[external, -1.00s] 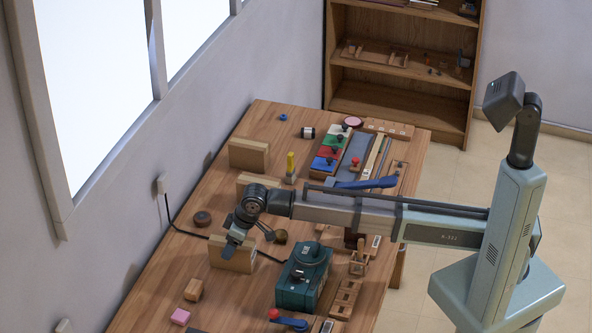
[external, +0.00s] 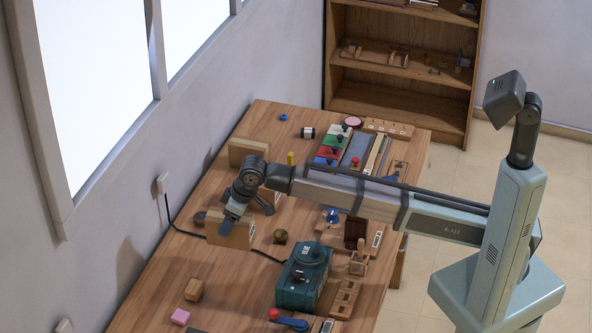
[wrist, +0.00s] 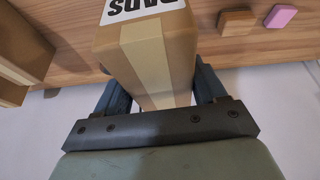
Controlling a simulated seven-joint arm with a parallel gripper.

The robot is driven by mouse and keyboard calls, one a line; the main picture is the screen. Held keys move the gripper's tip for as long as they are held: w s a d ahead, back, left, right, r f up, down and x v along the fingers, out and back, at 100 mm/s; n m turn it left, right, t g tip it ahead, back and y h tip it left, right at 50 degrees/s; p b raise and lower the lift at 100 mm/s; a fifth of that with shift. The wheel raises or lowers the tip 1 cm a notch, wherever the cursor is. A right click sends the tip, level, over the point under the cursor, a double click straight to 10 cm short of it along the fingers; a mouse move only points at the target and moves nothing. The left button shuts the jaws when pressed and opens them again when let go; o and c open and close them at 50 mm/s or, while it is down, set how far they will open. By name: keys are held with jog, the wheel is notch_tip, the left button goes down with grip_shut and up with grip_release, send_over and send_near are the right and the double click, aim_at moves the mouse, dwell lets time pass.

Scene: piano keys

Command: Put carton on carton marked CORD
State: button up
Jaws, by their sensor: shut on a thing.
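My gripper (external: 234,214) is shut on a tan carton (external: 231,236) and holds it above the table. In the wrist view this carton (wrist: 152,55) sits between both fingers of the gripper (wrist: 160,92), and a white label with black letters, seemingly PADS upside down, shows on it. Two more tan cartons stand on the table beyond it: a far one (external: 249,150) near the wall, and a nearer one (external: 265,201) partly hidden by my wrist. Two carton-like shapes also show at the left edge of the wrist view (wrist: 22,45). I cannot read CORD on either.
A green machine (external: 303,277) stands right of the held carton, with a dark cable running from the wall socket (external: 162,184). A small brass-coloured thing (external: 280,236) lies nearby. A wooden block (external: 194,289) and a pink block (external: 180,316) lie at the front left.

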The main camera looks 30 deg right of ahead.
jog(key=shift+r, duration=0.5)
jog(key=w+d+r+m, duration=0.2)
jog(key=w+d+r, duration=0.3)
jog(key=w+d, duration=0.5)
jog(key=w+d+r+m, duration=0.1)
jog(key=w+d+r, duration=0.4)
jog(key=w+d, duration=0.55)
jog(key=shift+w+a+f+n, duration=0.1)
jog(key=shift+a+f+n, duration=0.25)
jog(key=shift+f, duration=1.4)
jog(key=shift+w+a+f+n, duration=0.15)
jog(key=shift+a+f+n, duration=0.2)
jog(key=shift+f, duration=1.4)
jog(key=shift+w+a+f+n, duration=0.1)
jog(key=shift+a+f+n, duration=0.25)
jog(key=shift+f, duration=1.4)
jog(key=shift+f, duration=0.1)
jog(key=o, duration=1.2)
